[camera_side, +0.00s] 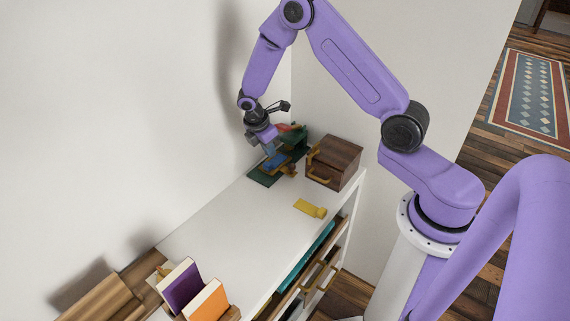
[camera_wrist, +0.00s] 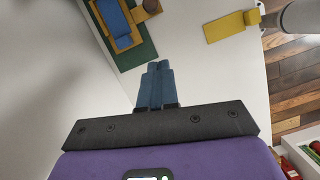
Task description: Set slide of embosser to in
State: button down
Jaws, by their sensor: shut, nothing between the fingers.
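The embosser has a dark green base (camera_side: 263,179) and stands at the far end of the white shelf top, near the wall corner. It carries a blue piece, which may be its slide, and a red part on top (camera_side: 287,128). In the wrist view the blue piece (camera_wrist: 122,27) lies in a yellow frame on the green base (camera_wrist: 146,50), with a brown round knob (camera_wrist: 152,6) beside it. My gripper (camera_side: 268,149) is close to the embosser in the side view; contact cannot be told. In the wrist view its blue-grey fingertips (camera_wrist: 157,68) are together and empty, apart from the blue piece.
A brown wooden box (camera_side: 335,160) with a yellow handle stands right of the embosser. A yellow flat piece with a knob (camera_side: 308,208) lies nearer on the shelf. Purple (camera_side: 181,284) and orange (camera_side: 207,301) books stand at the near end. The middle of the shelf is clear.

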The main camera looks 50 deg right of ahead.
aim_at(291, 164)
jog(key=shift+n, duration=0.4)
jog(key=x, duration=0.9)
jog(key=shift+a+f, duration=0.15)
jog(key=shift+f, duration=0.3)
jog(key=d, duration=0.3)
jog(key=shift+s+f, duration=0.2)
jog(key=shift+f, duration=0.15)
jog(key=shift+d+f, duration=0.1)
jog(key=shift+d, duration=0.45)
jog(key=d, duration=0.3)
jog(key=shift+d, duration=0.35)
